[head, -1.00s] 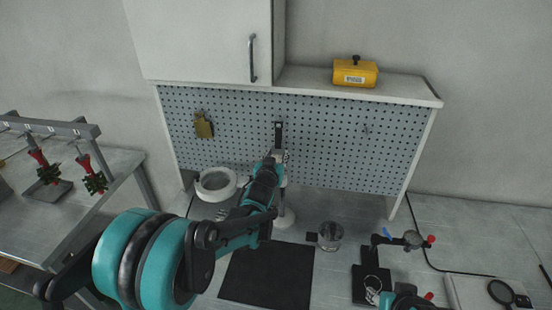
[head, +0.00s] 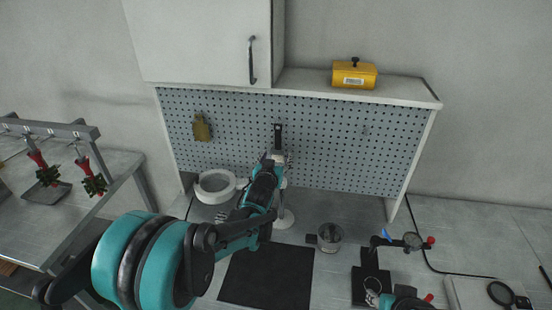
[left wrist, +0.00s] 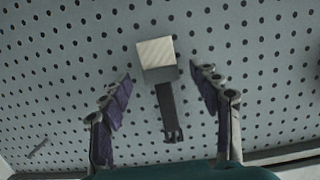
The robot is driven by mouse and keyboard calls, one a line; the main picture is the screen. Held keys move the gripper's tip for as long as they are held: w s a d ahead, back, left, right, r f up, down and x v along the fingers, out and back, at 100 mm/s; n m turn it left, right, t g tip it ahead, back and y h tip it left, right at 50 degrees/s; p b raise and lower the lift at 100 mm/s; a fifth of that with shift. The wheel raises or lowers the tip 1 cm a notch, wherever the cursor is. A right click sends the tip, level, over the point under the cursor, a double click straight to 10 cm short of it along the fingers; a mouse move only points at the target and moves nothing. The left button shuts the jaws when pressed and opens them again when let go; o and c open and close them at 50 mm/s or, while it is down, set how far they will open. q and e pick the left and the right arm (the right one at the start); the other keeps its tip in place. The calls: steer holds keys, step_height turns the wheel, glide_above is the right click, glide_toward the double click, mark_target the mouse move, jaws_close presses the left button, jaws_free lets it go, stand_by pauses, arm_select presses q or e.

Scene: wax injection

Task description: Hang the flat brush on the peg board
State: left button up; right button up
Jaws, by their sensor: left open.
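The flat brush (left wrist: 170,112) has a dark handle and a pale, cream bristle block. In the head view the brush (head: 278,134) is upright against the peg board (head: 330,150), handle end up. My left gripper (head: 275,158) is at its lower part. In the left wrist view my left gripper (left wrist: 166,95) is open, with a purple-padded finger on each side of the brush and a visible gap to both. The brush looks held up at its handle end, but the peg there is hard to make out. A teal and black part (head: 408,299) of my right arm shows at the lower edge; its fingers are unclear.
An olive-brown tool (head: 201,129) hangs on the board's left. A small bare hook (head: 366,131) is at the right. Below are a white round dish (head: 215,186), a metal cup (head: 330,237), a black mat (head: 265,278) and a black stand (head: 372,262). A cabinet (head: 200,40) overhangs the left.

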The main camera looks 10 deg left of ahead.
arm_select(q)
steer(key=v, duration=1.2)
steer(key=s+a+f+g+b, duration=0.1)
steer(key=s+f+g, duration=0.3)
steer(key=s, duration=0.9)
steer(key=s+a+f+g+b, duration=0.2)
steer(key=s+f+g, duration=0.2)
steer(key=s+f, duration=0.4)
steer(key=s, duration=0.6)
steer(key=shift+g, duration=0.3)
steer(key=shift+d, duration=0.15)
